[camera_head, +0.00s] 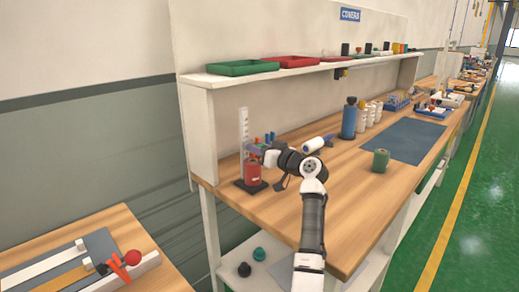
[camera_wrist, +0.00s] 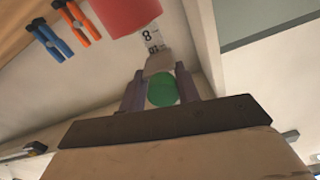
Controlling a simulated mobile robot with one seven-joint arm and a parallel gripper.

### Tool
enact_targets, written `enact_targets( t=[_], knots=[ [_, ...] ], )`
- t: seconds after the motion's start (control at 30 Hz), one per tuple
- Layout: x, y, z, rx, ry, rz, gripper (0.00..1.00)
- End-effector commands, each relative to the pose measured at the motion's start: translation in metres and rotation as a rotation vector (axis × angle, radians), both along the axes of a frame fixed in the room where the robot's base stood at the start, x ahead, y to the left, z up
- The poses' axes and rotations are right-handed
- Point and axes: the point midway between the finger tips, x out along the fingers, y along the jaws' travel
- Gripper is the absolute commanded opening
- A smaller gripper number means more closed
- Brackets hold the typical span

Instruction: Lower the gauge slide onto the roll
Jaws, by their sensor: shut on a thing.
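The gauge has a white upright scale (camera_head: 243,128) and a dark base (camera_head: 250,186), near the bench's left end. The red roll (camera_head: 252,170) stands on the base beside the scale; it also shows in the wrist view (camera_wrist: 125,12). My gripper (camera_head: 262,150) is at the scale, above the roll. In the wrist view its two fingers (camera_wrist: 161,88) are shut around a round green knob (camera_wrist: 162,89). A pale gauge slide part (camera_wrist: 158,62) shows just beyond the knob, against the scale's numbers. The slide appears apart from the roll; the exact gap is hard to tell.
Blue and orange pliers (camera_wrist: 48,40) are close by the roll in the wrist view. A white-ended cylinder (camera_head: 314,144), a blue bottle (camera_head: 349,120) and a green roll (camera_head: 381,160) stand or lie further right. A shelf (camera_head: 300,72) overhangs the bench.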

Motion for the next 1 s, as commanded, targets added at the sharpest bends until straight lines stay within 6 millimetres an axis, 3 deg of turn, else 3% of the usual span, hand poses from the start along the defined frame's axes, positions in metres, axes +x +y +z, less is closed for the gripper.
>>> enact_targets(
  t=[0.03, 0.17, 0.63, 0.77, 1.0],
  knots=[
    [-0.002, 0.008, 0.001, -0.001, 0.001, 0.017, 0.33],
    [-0.002, 0.007, 0.001, -0.002, 0.002, 0.015, 0.49],
    [0.000, 0.002, 0.008, -0.002, -0.002, 0.005, 0.49],
    [-0.001, 0.003, 0.028, -0.003, -0.004, 0.005, 0.49],
    [-0.001, 0.004, 0.087, -0.002, -0.004, 0.007, 0.49]
  ],
)
